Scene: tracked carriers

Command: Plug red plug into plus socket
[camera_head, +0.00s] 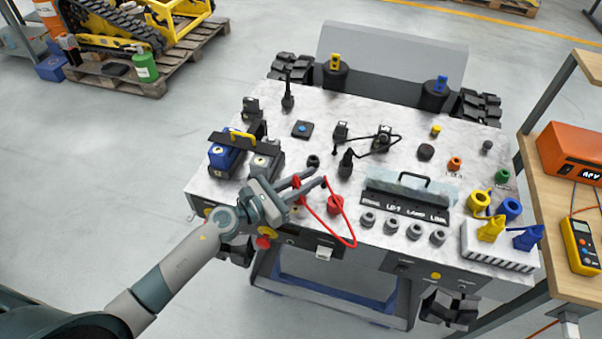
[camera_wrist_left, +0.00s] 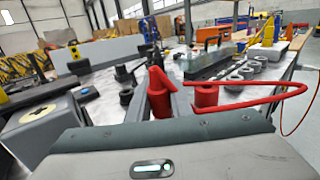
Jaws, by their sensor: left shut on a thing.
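My left gripper (camera_head: 308,179) is shut on the red plug (camera_head: 297,183), above the front part of the worktop. In the left wrist view the plug (camera_wrist_left: 158,98) is upright between the two fingers, with a slanted top. A thin red cable (camera_head: 352,238) loops out from the gripper area over the front edge. A short red cylinder (camera_head: 335,204) stands just right of the fingers, and it also shows in the left wrist view (camera_wrist_left: 206,96), apart from the plug. Which socket is marked plus cannot be read. My right gripper is not in view.
A marble-look worktop (camera_head: 215,190) carries blue batteries (camera_head: 222,157) on the left and a black labelled panel (camera_head: 400,207) with grey sockets in front. Yellow and blue plugs (camera_head: 491,229) stand in a white block on the right. A wooden bench (camera_head: 548,190) adjoins the right side.

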